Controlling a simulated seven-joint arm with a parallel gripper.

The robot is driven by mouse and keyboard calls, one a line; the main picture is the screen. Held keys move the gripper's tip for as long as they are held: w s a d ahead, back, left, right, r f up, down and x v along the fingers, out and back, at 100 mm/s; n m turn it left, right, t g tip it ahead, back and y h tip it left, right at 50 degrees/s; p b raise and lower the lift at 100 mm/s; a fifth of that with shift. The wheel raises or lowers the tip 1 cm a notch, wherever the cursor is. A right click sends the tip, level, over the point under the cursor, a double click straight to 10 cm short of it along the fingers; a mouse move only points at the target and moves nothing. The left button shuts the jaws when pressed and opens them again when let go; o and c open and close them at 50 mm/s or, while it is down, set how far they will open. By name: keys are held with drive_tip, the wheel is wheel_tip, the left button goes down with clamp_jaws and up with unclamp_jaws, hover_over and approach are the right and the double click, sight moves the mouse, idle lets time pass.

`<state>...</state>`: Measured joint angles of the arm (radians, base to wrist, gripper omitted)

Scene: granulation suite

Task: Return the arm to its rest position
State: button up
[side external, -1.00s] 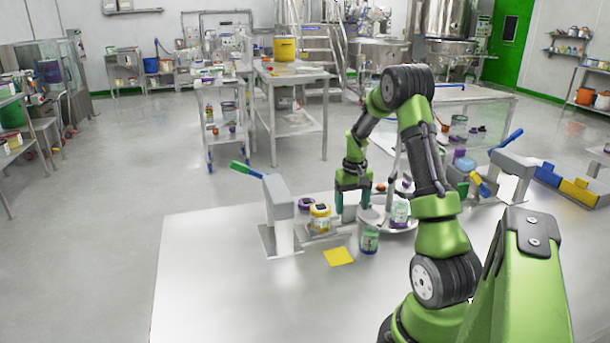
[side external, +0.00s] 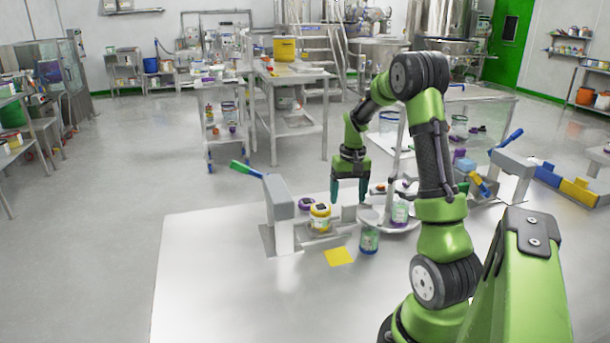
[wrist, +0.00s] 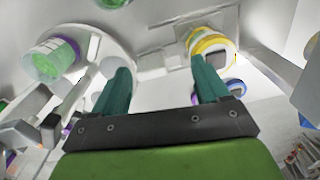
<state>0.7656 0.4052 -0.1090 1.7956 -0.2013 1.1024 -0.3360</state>
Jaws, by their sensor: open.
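My gripper (side external: 349,190) hangs over the white work table (side external: 215,270) in the side external view, its teal fingers pointing down and apart. It is empty. In the wrist view my gripper's two fingers (wrist: 163,85) are spread with nothing between them. A clear jar with green contents (side external: 369,238) stands in front, to the right.
A grey stand with a green-handled lever (side external: 277,200) stands left of my gripper. A round tray (side external: 392,225) holds a purple and green jar (side external: 400,212). A yellow square (side external: 338,257) lies on the table. The table's front left is clear.

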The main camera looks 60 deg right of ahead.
drive_tip(key=w+a+r+n+t, duration=0.15)
drive_tip(key=a+r, duration=0.35)
drive_tip(key=a, duration=0.5)
drive_tip(key=a+r+t, duration=0.2)
drive_tip(key=a+r, duration=0.2)
drive_tip(key=a, duration=0.6)
drive_tip(key=s+a+r+n+t+y, duration=0.1)
drive_tip(key=s+a+r+n, duration=0.1)
drive_tip(key=a, duration=0.5)
drive_tip(key=s+a+r+n+t, duration=0.2)
drive_tip(key=s+a+r, duration=0.1)
drive_tip(key=a, duration=0.4)
drive_tip(key=shift+s+r+n+y, duration=0.2)
drive_tip(key=shift+s+n+y, duration=0.15)
drive_tip(key=shift+s+y, duration=0.05)
